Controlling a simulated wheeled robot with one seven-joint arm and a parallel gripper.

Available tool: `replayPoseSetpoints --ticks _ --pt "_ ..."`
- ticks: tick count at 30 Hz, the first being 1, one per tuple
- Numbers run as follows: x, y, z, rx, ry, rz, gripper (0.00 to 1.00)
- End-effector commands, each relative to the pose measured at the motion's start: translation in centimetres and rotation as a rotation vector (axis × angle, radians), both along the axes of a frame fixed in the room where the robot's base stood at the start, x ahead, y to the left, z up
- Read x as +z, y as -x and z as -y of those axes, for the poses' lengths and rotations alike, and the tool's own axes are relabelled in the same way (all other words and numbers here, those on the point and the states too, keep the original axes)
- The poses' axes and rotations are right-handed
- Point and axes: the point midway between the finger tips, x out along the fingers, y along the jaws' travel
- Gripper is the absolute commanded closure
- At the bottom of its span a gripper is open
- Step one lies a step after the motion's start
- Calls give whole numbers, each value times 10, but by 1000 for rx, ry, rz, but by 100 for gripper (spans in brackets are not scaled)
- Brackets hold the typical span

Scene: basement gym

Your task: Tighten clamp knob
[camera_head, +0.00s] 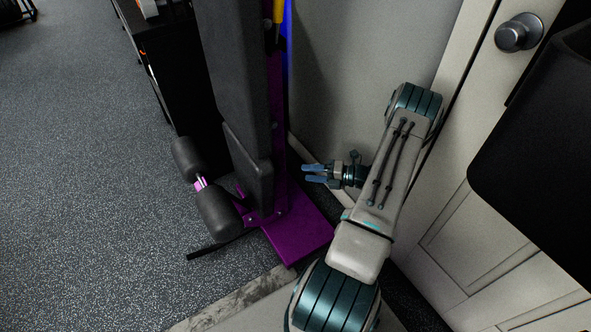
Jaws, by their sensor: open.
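An exercise machine with a purple post and base (300,229) and upright black pads (235,80) stands left of my gripper. No clamp knob can be picked out with certainty. A small dark fitting shows on the purple post, too small to identify. A yellow part (278,11) shows at the top of the post, cut off by the picture edge. My gripper (308,173) points left, with its two blue fingers apart and nothing visible between them. In the picture it is just right of the post, over the grey wall. Contact with the machine cannot be judged.
Black foam rollers (219,212) stick out at the machine's lower left. A dark rack (165,60) stands behind it. A panelled door with a metal doorknob (518,32) and a dark panel (545,150) are at right. The speckled floor (90,200) at left is clear.

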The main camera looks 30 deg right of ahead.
Motion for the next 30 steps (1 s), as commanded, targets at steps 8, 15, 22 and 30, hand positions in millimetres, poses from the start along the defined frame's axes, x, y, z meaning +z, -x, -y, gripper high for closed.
replayPoseSetpoints --ticks 8,15,22,30 --pt "4 15 16 1 0 0 49" --pt "4 16 16 1 0 0 46" --pt "-27 18 12 -11 -156 -13 36" --pt "-56 18 18 -7 -470 -16 36"
